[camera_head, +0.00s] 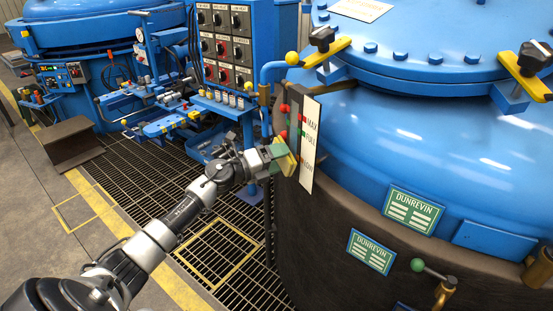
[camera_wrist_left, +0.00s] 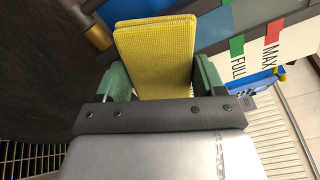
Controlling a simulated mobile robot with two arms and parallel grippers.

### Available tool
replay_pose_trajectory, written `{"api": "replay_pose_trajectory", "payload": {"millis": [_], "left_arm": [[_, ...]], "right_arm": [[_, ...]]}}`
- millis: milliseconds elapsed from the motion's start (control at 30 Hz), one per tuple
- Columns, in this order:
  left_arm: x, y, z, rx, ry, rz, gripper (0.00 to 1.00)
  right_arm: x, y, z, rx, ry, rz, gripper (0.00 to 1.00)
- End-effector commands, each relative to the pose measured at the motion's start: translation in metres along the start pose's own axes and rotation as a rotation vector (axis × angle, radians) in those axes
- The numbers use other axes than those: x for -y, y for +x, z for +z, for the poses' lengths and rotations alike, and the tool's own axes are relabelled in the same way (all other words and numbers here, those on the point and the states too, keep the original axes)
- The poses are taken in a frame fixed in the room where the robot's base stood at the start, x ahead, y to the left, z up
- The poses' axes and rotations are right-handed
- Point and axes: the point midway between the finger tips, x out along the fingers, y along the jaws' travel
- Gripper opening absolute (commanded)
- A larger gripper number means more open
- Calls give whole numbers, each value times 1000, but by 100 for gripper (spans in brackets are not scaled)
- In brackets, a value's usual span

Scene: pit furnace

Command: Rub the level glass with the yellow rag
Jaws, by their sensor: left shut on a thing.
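My left gripper (camera_head: 281,157) is shut on the yellow rag (camera_head: 287,165), at the side of the big blue furnace. In the left wrist view the folded, ribbed rag (camera_wrist_left: 157,50) stands out between the green fingers of the left gripper (camera_wrist_left: 160,80). The level gauge's white scale plate (camera_head: 309,145), with MAX and FULL marks, is just right of the rag. The plate also shows in the left wrist view (camera_wrist_left: 290,45), right of the rag. The level glass itself is hard to make out beside the plate, and I cannot tell whether the rag touches it. My right gripper is not in view.
The blue furnace (camera_head: 420,150) with its bolted lid fills the right side. A control panel (camera_head: 222,48) and a blue bent pipe (camera_head: 270,72) stand close behind the left gripper. Floor grating (camera_head: 215,250) lies below the arm.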

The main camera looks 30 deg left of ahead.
Motion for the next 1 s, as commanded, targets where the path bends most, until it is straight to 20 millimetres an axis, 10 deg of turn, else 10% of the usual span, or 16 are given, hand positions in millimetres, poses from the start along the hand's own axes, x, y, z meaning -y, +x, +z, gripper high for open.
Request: {"api": "replay_pose_trajectory", "payload": {"millis": [1000], "left_arm": [[2,18,1,1,0,0,50]], "right_arm": [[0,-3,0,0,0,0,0]]}}
